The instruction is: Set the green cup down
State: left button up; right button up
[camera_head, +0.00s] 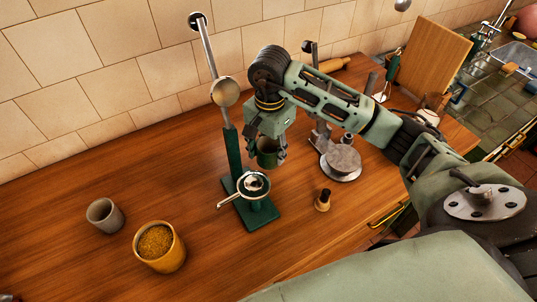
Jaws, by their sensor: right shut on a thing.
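The dark green cup (267,158) is held between the fingers of my right gripper (270,152), which points down from the arm coming in from the right. My right gripper is shut on the cup and partly hides it. The cup looks upright and appears above the wooden counter (180,220), close to the right side of a green stand (235,160). I cannot tell its exact height. My left gripper is not in view.
The stand has a lever and a metal handled holder (253,184) over its base. A grey cup (104,215) and a yellow container of brown grounds (160,246) stand left. A small tamper-like piece (323,200) and a grey metal device (342,160) stand right.

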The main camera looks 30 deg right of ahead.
aim_at(269, 159)
notch_tip(269, 159, down, 3)
jog(key=shift+f+p, duration=0.1)
jog(key=shift+p, duration=0.65)
jog(key=shift+f, duration=0.5)
jog(key=o, duration=0.8)
jog(key=shift+f, duration=0.1)
jog(key=o, duration=0.4)
jog(key=shift+c, duration=0.2)
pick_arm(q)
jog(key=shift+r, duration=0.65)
pick_arm(e)
jog(key=shift+o, duration=0.5)
